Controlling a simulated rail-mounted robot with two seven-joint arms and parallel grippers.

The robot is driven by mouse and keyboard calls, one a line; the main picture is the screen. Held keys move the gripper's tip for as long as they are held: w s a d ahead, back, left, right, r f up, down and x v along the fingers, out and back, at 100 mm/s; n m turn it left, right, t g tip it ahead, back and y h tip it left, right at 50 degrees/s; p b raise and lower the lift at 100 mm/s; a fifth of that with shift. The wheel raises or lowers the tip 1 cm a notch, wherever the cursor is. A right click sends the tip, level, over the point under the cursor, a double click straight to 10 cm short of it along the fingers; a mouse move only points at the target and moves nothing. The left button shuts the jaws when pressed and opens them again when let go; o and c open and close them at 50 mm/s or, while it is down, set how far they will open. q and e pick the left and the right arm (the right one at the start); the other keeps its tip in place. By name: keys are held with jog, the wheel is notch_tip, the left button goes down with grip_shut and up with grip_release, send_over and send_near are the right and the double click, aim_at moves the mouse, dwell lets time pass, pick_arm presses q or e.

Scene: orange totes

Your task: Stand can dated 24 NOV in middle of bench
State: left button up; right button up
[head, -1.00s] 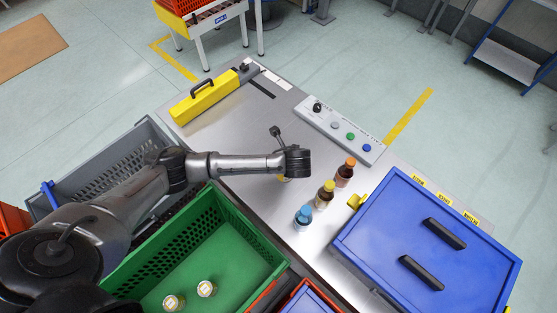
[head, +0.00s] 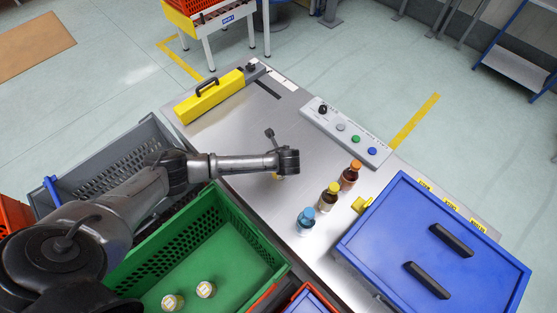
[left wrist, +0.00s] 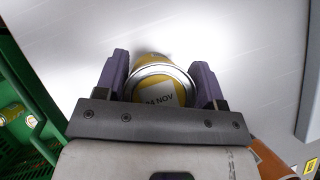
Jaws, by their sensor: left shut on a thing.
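The can dated 24 NOV (left wrist: 160,86) is yellow with a silver rim and a pale label on its top reading "24 NOV". My left gripper (left wrist: 159,80) is shut on it, one purple finger on each side. I cannot tell whether the can's base touches the bench. My right gripper is not in view.
Three bottles with blue (head: 306,221), yellow (head: 328,197) and orange (head: 349,176) caps stand right of my gripper. A blue lidded box (head: 400,225) and button panel (head: 347,134) lie beyond. A green crate (head: 262,258) in front holds two cans (head: 206,289).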

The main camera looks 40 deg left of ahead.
pick_arm(q)
jog(key=shift+w, duration=0.1)
jog(key=o, duration=1.1)
